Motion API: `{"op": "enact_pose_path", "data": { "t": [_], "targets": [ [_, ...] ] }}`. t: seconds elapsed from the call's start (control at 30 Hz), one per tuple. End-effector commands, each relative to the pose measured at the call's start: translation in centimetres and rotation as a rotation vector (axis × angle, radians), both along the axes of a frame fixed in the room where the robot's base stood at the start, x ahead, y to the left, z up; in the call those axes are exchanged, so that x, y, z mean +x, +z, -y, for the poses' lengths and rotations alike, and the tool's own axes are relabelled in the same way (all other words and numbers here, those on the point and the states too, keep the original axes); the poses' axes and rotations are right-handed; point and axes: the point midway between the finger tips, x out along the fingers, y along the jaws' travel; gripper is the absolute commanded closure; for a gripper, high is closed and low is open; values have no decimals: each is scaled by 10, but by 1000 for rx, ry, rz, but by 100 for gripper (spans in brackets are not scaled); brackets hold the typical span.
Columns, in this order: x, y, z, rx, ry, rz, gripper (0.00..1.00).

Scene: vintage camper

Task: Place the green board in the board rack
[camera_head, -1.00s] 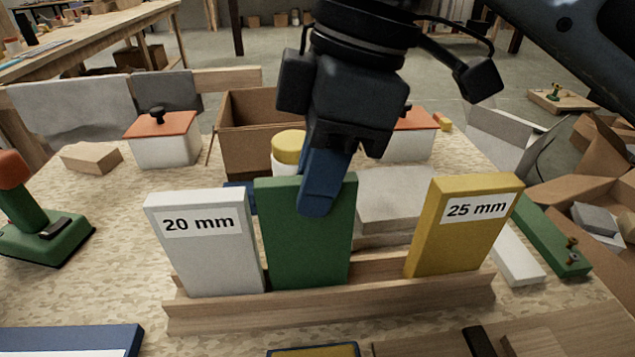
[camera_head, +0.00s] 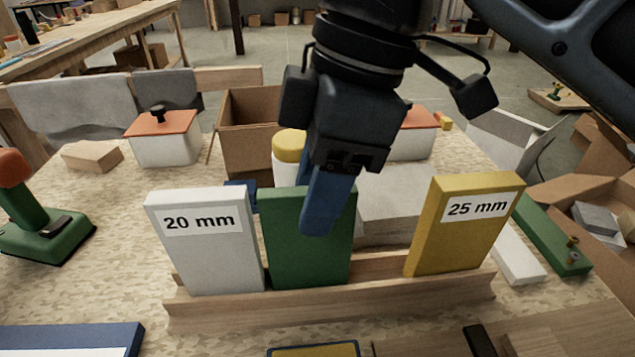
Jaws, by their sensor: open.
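The green board (camera_head: 290,245) stands upright in the wooden board rack (camera_head: 330,308), between a grey board labelled 20 mm (camera_head: 208,260) and a yellow board labelled 25 mm (camera_head: 462,238). It is close beside the grey board, with a gap to the yellow one. My gripper (camera_head: 318,228) is at the green board's upper part, and its blue finger overlaps the board's front face in the head view. The gripper is open. The other finger is hidden, and I cannot tell whether the finger touches the board.
Behind the rack are a yellow-lidded jar (camera_head: 289,148), a cardboard box (camera_head: 248,125) and a white box with an orange lid (camera_head: 163,138). A green tool (camera_head: 42,228) stands at the left. A green block (camera_head: 552,235) lies right of the rack.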

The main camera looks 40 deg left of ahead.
Motion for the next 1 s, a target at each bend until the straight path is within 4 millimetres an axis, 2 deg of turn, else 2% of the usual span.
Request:
{"op": "enact_pose_path", "data": {
  "t": [0.17, 0.4, 0.6, 0.8, 1.0],
  "targets": [
    [4, 20, 3, 2, 0, 1, 55],
    [14, 68, 11, 2, -1, 2, 55],
    [20, 101, 16, 2, 0, 1, 55],
    [22, 115, 19, 2, 1, 0, 55],
    [23, 117, 19, 0, 1, 0, 55]
  ]
}}
